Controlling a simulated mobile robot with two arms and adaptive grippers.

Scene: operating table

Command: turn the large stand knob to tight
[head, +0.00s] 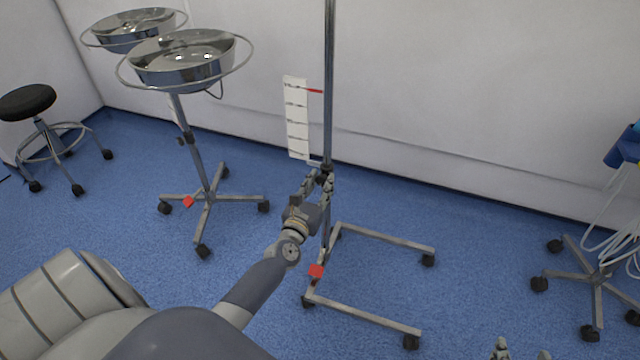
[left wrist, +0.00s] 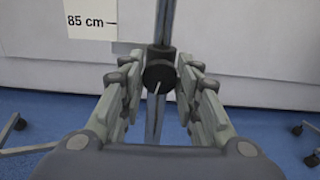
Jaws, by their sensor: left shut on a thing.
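The stand's upright pole (head: 329,80) rises from a wheeled base. The large knob (left wrist: 159,72) is a round black knob on the pole, with a white line on its face pointing nearly straight down. In the head view the knob (head: 326,169) is small and partly hidden by my fingers. My left gripper (head: 318,184) is shut on the knob; in the left wrist view its fingers (left wrist: 159,90) stand on both sides of it. My right gripper (head: 522,352) shows only two fingertips at the bottom edge, apart with nothing between them.
A white scale card (head: 297,118) hangs beside the pole, with a red pointer near its top. A double-basin stand (head: 205,190) is at left, a black stool (head: 28,102) farther left. Another wheeled stand (head: 598,280) with tubes is at right. A wall is behind.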

